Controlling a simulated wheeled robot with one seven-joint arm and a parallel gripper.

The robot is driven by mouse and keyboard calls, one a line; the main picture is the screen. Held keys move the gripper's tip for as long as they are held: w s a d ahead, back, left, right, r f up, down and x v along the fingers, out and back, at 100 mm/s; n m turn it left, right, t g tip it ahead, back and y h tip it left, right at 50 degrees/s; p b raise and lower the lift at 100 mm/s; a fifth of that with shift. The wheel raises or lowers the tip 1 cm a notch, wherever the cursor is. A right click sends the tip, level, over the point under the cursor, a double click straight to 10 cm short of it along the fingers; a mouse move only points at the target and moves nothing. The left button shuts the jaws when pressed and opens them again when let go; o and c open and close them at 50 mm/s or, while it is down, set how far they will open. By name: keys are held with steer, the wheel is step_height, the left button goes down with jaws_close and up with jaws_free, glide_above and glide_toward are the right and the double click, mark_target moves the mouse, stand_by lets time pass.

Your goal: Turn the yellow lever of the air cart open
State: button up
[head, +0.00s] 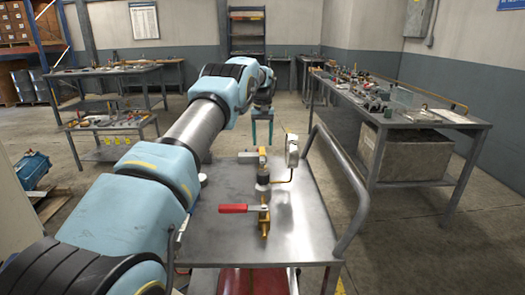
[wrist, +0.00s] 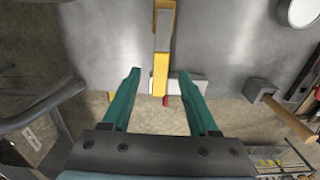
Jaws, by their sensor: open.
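The air cart (head: 305,225) has a bare grey metal top with brass pipework in its middle. A yellow lever (head: 262,157) shows at the upper end of the pipework. A separate red lever (head: 235,208) points left nearer to me. My gripper (head: 262,128) is open beyond the cart's far edge, its teal fingers pointing down. In the wrist view, a yellow bar (wrist: 161,72) reaches between the fingertips (wrist: 159,75), with space on both sides. A pale grey piece (wrist: 190,85) runs partly behind the right finger. I cannot tell the depth between fingers and bar.
A cluttered workbench (head: 400,118) stands further right, and another table (head: 108,80) is at the back left. Open floor lies between them.

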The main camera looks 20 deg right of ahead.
mark_target(263, 153)
step_height(263, 153, up, 6)
steer(key=shift+r, duration=0.15)
stand_by(0.3)
